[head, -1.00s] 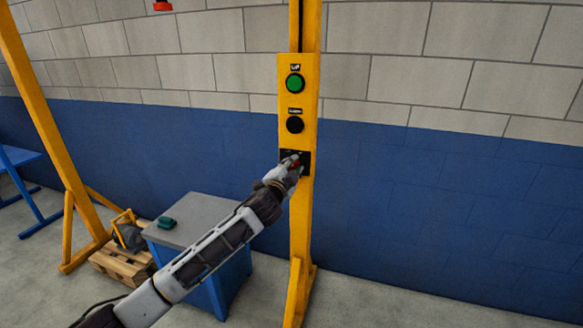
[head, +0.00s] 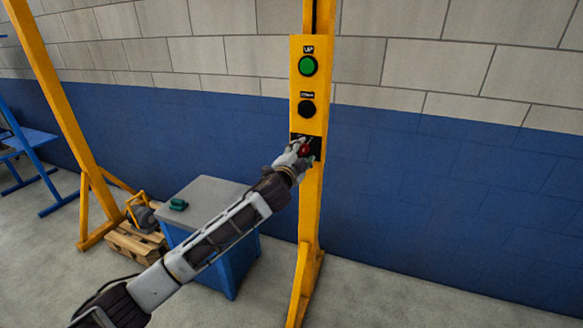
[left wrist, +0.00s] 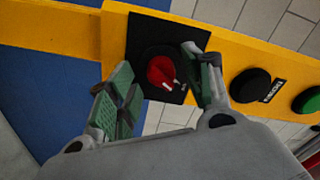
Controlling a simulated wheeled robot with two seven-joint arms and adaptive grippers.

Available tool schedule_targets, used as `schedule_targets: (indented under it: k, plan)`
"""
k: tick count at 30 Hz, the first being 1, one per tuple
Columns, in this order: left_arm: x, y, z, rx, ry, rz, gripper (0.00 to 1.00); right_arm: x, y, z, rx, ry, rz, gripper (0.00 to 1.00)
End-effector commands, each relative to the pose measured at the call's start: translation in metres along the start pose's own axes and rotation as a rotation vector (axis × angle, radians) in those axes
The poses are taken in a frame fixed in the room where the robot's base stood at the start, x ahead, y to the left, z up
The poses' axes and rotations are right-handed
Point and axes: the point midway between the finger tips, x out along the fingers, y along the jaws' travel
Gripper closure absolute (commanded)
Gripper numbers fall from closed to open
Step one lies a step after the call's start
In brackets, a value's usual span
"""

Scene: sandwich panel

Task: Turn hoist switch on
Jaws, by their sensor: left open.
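The hoist switch is a red rotary knob (head: 304,150) on a black plate, low on the yellow control panel (head: 309,128). In the left wrist view the red knob (left wrist: 162,71) sits between my fingers, with a white mark towards its lower right. The black plate (left wrist: 139,31) shows behind it. My left gripper (head: 303,152) is at the switch in the head view. In the left wrist view its green-padded fingers (left wrist: 160,88) are open, one on each side of the knob. I cannot tell whether they touch it. My right gripper is not in view.
Above the switch are a black button (head: 307,109) and a green UP button (head: 308,66). A grey-topped blue cabinet (head: 213,189) with a small green object (head: 179,204) stands left of the yellow post.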

Motion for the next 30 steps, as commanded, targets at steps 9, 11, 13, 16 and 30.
schedule_targets:
  k: [9,11,13,16,30]
  plan:
    - [-0.025,0.0,0.0,0.0,0.001,0.001,0.49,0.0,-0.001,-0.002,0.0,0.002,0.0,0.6]
    - [-0.031,0.0,0.0,0.0,0.001,0.001,0.49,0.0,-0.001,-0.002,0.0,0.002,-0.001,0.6]
    - [-0.037,0.0,0.0,0.0,0.002,0.0,0.49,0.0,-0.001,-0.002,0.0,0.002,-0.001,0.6]
    - [-0.046,0.0,0.0,0.001,0.0,0.0,0.49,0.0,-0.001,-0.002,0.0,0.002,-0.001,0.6]
    - [-0.091,0.0,0.0,0.001,0.001,0.0,0.49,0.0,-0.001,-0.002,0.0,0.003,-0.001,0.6]
